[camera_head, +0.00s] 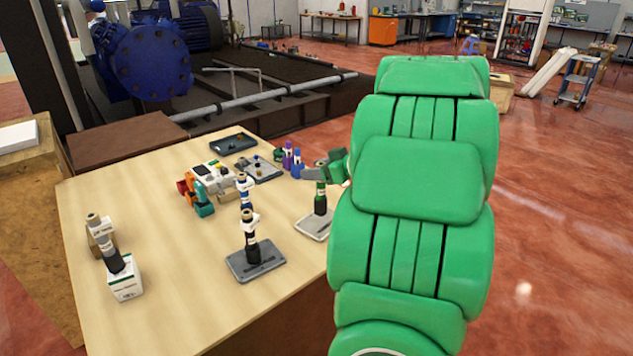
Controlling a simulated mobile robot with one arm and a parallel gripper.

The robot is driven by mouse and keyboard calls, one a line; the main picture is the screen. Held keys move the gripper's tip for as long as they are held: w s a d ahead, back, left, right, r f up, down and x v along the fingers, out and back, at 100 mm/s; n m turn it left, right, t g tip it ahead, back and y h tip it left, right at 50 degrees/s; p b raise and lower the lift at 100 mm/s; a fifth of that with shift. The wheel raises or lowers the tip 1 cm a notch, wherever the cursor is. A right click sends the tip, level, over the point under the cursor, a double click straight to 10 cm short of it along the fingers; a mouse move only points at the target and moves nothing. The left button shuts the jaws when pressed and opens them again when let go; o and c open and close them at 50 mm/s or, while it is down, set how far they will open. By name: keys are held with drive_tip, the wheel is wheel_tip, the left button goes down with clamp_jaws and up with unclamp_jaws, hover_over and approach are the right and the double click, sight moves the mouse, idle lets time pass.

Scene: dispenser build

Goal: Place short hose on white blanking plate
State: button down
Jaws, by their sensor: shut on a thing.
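A short black hose with a green band (320,203) is upright over the white blanking plate (312,229) near the table's right edge. Its lower end appears at the plate, but I cannot tell whether it touches. My gripper (322,172) is at the hose's top and shut on it. My large green arm fills the right of the view and hides part of the wrist and the area behind it. The fingertips are small and partly hidden.
A black hose piece (251,248) stands on a grey plate (270,262) to the left. A blue-banded piece (246,194) is behind it. A white box (125,284) with a tilted black piece (113,258) is at front left. Coloured parts and dark trays (232,143) lie farther back.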

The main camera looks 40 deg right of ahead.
drive_tip(key=shift+w+d+f, duration=0.1)
drive_tip(key=shift+w+f, duration=0.1)
drive_tip(key=shift+f, duration=0.55)
drive_tip(key=shift+w+d+f, duration=0.15)
drive_tip(key=shift+f, duration=0.6)
drive_tip(key=shift+w+d+f, duration=0.1)
drive_tip(key=shift+w+f, duration=0.1)
drive_tip(key=shift+f, duration=0.65)
drive_tip(key=shift+c, duration=1.9)
unclamp_jaws()
drive_tip(key=v, duration=1.2)
